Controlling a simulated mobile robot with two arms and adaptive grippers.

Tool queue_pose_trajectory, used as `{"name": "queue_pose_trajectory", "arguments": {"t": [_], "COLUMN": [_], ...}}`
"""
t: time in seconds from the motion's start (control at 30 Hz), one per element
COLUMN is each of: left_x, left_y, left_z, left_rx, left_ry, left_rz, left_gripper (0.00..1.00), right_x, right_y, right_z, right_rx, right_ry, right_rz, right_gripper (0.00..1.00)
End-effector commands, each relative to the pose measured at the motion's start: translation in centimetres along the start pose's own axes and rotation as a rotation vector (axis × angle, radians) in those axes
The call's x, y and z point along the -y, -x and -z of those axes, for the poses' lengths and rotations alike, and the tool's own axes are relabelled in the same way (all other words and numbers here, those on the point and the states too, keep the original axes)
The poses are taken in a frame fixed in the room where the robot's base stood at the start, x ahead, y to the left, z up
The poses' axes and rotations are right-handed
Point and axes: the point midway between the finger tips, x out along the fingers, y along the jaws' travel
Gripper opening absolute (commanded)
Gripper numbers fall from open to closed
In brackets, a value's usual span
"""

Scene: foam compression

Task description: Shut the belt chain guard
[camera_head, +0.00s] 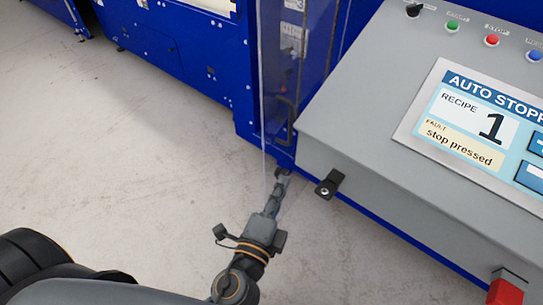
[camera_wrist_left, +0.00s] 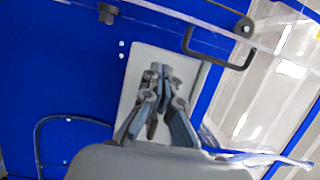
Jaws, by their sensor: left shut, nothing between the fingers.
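The belt chain guard looks to be the clear panel (camera_head: 272,62) that stands out from the blue machine, seen nearly edge-on in the head view. A black bar handle (camera_head: 284,118) shows through or on it. In the left wrist view the clear panel's edge crosses the top, and the black handle (camera_wrist_left: 212,48) lies right of the fingers. My left gripper (camera_head: 282,176) is shut and empty, by the panel's lower end and below the handle. Its closed fingers (camera_wrist_left: 158,72) point toward the machine. Whether they touch the panel I cannot tell. My right gripper is out of view.
A grey control box (camera_head: 360,110) with buttons and a screen reading "stop pressed" stands close on the right. A black latch (camera_head: 328,184) and a red part (camera_head: 505,291) stick out of its front. The blue machine (camera_head: 185,50) is behind. Concrete floor (camera_head: 110,150) is clear on the left.

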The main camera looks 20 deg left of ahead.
Motion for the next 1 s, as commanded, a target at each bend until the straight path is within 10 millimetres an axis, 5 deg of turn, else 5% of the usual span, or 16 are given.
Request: {"name": "queue_pose_trajectory", "arguments": {"t": [0.2, 0.5, 1.0], "left_x": [0.5, 0.0, -0.1], "left_y": [-4.3, -4.8, -4.8], "left_z": [-0.2, -3.6, -4.0], "left_rx": [0.0, 0.0, -0.004], "left_ry": [-0.002, 0.0, 0.0], "left_rz": [0.001, -0.001, -0.001], "left_gripper": [0.0, 0.0, 0.0], "right_x": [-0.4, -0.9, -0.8], "right_y": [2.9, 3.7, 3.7], "right_z": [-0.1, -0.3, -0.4], "right_rx": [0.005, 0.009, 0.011], "right_ry": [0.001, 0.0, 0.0], "right_rz": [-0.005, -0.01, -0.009], "right_gripper": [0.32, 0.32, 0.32]}}
